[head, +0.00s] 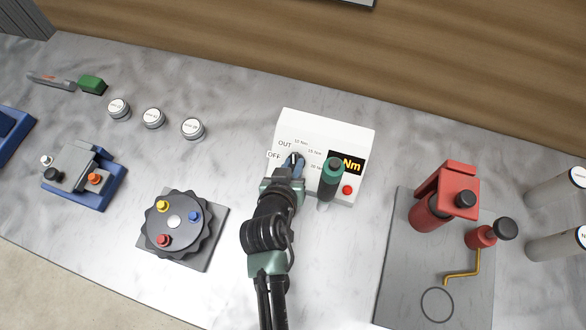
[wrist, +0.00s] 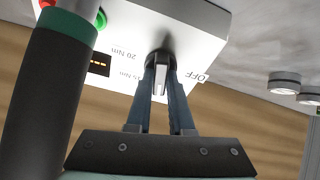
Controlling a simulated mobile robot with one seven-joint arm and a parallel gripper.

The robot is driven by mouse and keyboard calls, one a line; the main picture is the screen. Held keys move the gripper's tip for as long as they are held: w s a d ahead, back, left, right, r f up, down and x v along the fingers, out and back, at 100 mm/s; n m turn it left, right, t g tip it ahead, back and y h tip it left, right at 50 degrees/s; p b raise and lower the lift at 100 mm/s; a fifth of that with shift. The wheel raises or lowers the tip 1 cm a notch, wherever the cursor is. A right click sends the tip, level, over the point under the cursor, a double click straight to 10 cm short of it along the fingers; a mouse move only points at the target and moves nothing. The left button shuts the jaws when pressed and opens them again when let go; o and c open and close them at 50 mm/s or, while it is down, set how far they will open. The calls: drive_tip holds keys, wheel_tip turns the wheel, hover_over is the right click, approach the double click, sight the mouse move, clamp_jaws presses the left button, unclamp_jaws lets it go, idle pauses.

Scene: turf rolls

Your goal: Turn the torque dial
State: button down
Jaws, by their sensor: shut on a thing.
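The torque dial (wrist: 160,64) is a dark round knob with a light pointer bar on the face of a white box (head: 326,125). The box carries the labels OFF, OUT and several Nm values. My gripper (head: 295,163) is at the dial in the head view, and its fingers cover most of the knob. In the wrist view my gripper (wrist: 160,84) has its two blue-grey fingers closed on either side of the pointer bar. The exact setting the pointer faces cannot be told.
A green-and-black screwdriver-like tool (head: 331,178) stands at the box's front, close right of my gripper. The box has a display (head: 346,164) and a red button (head: 347,190). A round dark turntable (head: 175,222) lies left; a red press-like device (head: 446,197) stands right.

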drive_tip(key=m+b, duration=0.1)
drive_tip(key=m, duration=0.1)
drive_tip(key=m+h+b, duration=0.1)
drive_tip(key=m+b, duration=0.2)
drive_tip(key=m, duration=0.1)
drive_tip(key=shift+f+b, duration=0.25)
drive_tip(key=shift+b, duration=0.15)
drive_tip(key=m+g+h+b, duration=0.1)
drive_tip(key=m+b, duration=0.2)
drive_tip(key=m, duration=0.3)
drive_tip(key=shift+a+r, duration=0.1)
drive_tip(key=shift+r, duration=0.05)
drive_tip(key=shift+m, duration=0.5)
drive_tip(key=c, duration=0.8)
unclamp_jaws()
drive_tip(key=shift+r, duration=0.1)
drive_tip(key=b+v, duration=0.1)
drive_tip(key=v, duration=1.2)
drive_tip(key=shift+w+a, duration=0.2)
drive_tip(key=shift+o, duration=0.3)
